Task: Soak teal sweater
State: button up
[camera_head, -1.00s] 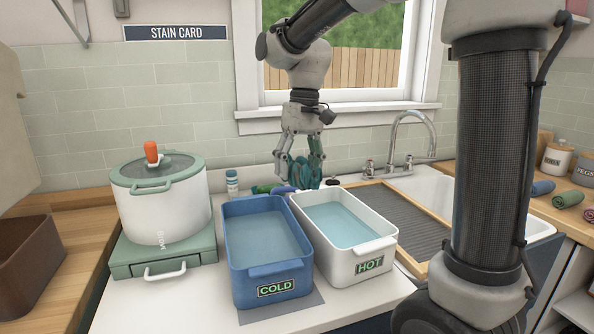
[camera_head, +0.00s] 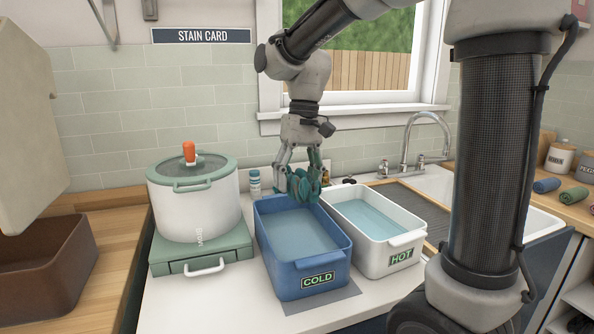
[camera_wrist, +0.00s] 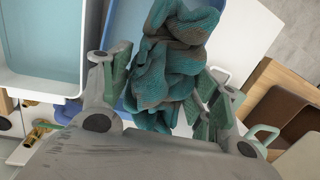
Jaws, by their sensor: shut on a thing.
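The teal sweater (camera_wrist: 170,65) is a bunched, folded bundle with brownish patches in the wrist view. My gripper (camera_head: 301,176) is shut on it. In the head view the sweater (camera_head: 303,186) hangs from my fingers at the far end of the blue COLD tub (camera_head: 318,281), close over its back rim. I cannot tell whether it touches the rim or the water. The COLD tub holds clear bluish water. The white HOT tub (camera_head: 402,257) stands to its right and also holds water.
A white pot (camera_head: 196,212) with a green lid stands on a green base (camera_head: 205,256) at left. A brown bin (camera_head: 45,275) is at the far left. A small bottle (camera_head: 254,184) stands behind the tubs. A sink with a faucet (camera_head: 425,125) is at right.

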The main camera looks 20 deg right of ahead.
notch_tip(320, 180, down, 9)
dwell(0.6)
jog(key=o, duration=1.3)
jog(key=shift+r, duration=4)
